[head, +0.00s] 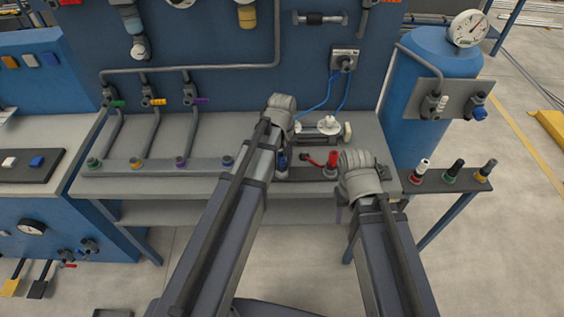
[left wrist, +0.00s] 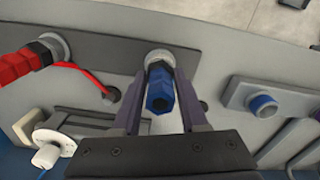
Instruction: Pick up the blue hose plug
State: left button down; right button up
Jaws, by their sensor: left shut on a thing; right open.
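The blue hose plug (left wrist: 160,100) is in the left wrist view, between the two fingers of my left gripper (left wrist: 160,112). The gripper is shut on it. The plug's far end is at a round metal fitting (left wrist: 159,58) on the dark strip; I cannot tell if it is still seated. In the head view the plug (head: 282,161) shows just right of my left forearm, which hides the left fingers. My right gripper (head: 344,198) is open at the bench's front edge, right of the red plug; its fingers are mostly hidden.
A red plug (head: 332,160) with a red hose stands on the same strip; it is also in the left wrist view (left wrist: 22,66). A white-knobbed device (head: 322,127) is behind. A pipe manifold (head: 160,166) lies left, a blue tank (head: 432,90) right.

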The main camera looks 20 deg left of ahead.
pick_arm(q)
jog(key=shift+r, duration=0.1)
notch_tip(320, 180, up, 10)
jog(key=p, duration=1)
notch_tip(320, 180, up, 8)
jog(key=p, duration=0.8)
jog(key=shift+f, duration=0.25)
